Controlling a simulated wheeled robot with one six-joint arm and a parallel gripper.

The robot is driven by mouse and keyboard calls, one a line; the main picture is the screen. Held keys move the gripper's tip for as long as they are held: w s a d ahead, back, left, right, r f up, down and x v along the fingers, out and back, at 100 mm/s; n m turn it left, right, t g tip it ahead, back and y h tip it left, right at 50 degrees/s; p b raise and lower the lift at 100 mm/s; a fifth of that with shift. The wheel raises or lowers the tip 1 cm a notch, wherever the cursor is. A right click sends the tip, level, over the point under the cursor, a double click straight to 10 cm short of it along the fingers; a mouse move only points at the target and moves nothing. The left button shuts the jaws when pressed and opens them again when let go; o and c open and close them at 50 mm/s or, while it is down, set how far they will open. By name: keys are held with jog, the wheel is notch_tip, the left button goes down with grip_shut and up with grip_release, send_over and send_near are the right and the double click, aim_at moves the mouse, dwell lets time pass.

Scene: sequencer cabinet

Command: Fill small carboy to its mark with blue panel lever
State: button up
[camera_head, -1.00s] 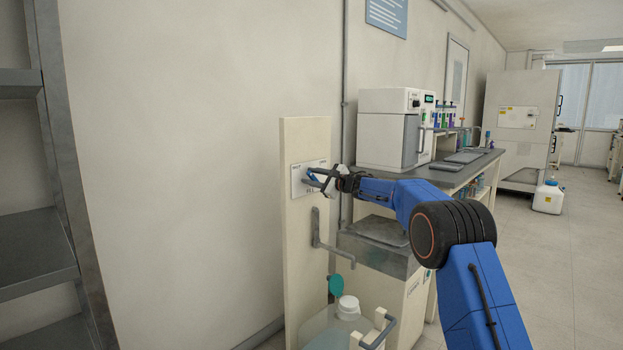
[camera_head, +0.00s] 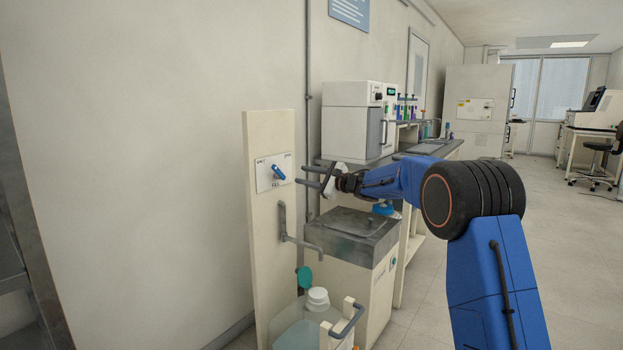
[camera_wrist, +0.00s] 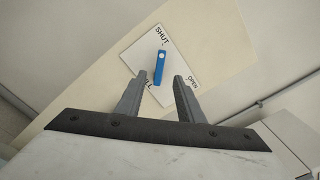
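The blue panel lever (camera_head: 279,173) is on a white plate (camera_head: 264,183) high on a cream upright panel. My gripper (camera_head: 310,173) is open and empty, to the right of the plate and apart from the lever. In the wrist view its fingertips (camera_wrist: 160,77) appear either side of the lever's lower end. A translucent carboy (camera_head: 296,336) with a white cap (camera_head: 317,296) stands low by the panel, partly cut off; its mark and level cannot be read.
A grey bent pipe (camera_head: 299,240) comes off the panel above the carboy. A teal disc (camera_head: 304,277) and a grey handle (camera_head: 347,322) are beside it. A grey-topped cabinet (camera_head: 350,232) stands right of the panel, under my arm. Open floor (camera_head: 585,250) lies to the right.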

jog(key=shift+v, duration=1.3)
jog(key=shift+r, duration=0.1)
jog(key=s+d+r+m+t+h, duration=0.35)
jog(key=d+m, duration=0.25)
jog(key=m, duration=0.2)
jog(key=s+d+r+m+t+h, duration=0.2)
jog(key=s+d+r+m+h, duration=0.3)
jog(key=m, duration=0.4)
jog(key=s+d+f+m+g+h, duration=0.1)
jog(key=s+d+f+m+h, duration=0.15)
jog(key=s+d+m, duration=0.45)
jog(key=s+d+f+m+g+h, duration=0.1)
jog(key=s+d+f+m+h, duration=0.15)
jog(key=s+d+m, duration=0.45)
jog(key=s+f+m+g, duration=0.3)
jog(key=s+f+m, duration=0.5)
jog(key=s, duration=0.7)
jog(key=s+f+m+g, duration=0.3)
jog(key=s+f+m, duration=0.5)
jog(key=s, duration=0.8)
jog(key=s+f+m+g, duration=0.3)
jog(key=s+f+m, duration=0.5)
jog(key=s, duration=0.7)
jog(key=shift+s+a+m+g+h, duration=0.3)
jog(key=shift+g+h, duration=0.05)
jog(key=shift+c, duration=0.3)
